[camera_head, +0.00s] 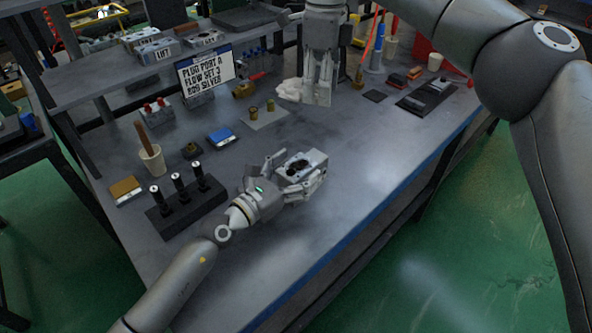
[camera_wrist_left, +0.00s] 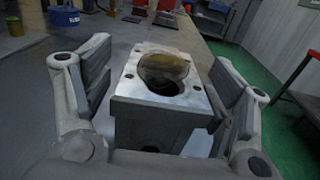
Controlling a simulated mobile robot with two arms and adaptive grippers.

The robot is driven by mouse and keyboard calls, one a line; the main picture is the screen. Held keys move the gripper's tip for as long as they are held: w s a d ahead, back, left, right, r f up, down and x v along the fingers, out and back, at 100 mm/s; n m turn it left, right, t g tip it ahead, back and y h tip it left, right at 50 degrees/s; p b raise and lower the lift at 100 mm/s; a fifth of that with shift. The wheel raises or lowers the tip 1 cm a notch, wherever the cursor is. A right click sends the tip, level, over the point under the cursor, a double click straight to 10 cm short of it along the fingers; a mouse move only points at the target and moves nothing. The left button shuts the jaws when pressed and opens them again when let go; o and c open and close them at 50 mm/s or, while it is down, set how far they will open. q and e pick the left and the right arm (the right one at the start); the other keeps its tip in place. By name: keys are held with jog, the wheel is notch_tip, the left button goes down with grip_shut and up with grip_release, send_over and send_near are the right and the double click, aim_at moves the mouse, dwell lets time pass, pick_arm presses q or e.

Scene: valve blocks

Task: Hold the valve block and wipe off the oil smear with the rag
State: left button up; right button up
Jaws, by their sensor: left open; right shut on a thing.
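The valve block (camera_head: 303,163) is a grey metal block with dark bores, standing on the bench. In the left wrist view the block (camera_wrist_left: 155,112) sits between the fingers of my left gripper (camera_wrist_left: 160,100), with visible gaps at both sides. The left gripper (camera_head: 290,178) is open around it. A brownish, shiny oil smear (camera_wrist_left: 165,66) lies on the block's top face, by a large dark bore. My right gripper (camera_head: 317,98) points down above the bench, behind the block, shut on a crumpled white rag (camera_head: 289,91) that bulges out at its left side.
A black stand with dark cylinders (camera_head: 185,207) is left of my left gripper. A cup with a wooden handle (camera_head: 151,160), a blue box (camera_head: 221,137) and a sign (camera_head: 206,71) stand farther back. The bench right of the block is clear up to its blue front edge (camera_head: 385,208).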

pick_arm(q)
grip_shut()
dwell(0.6)
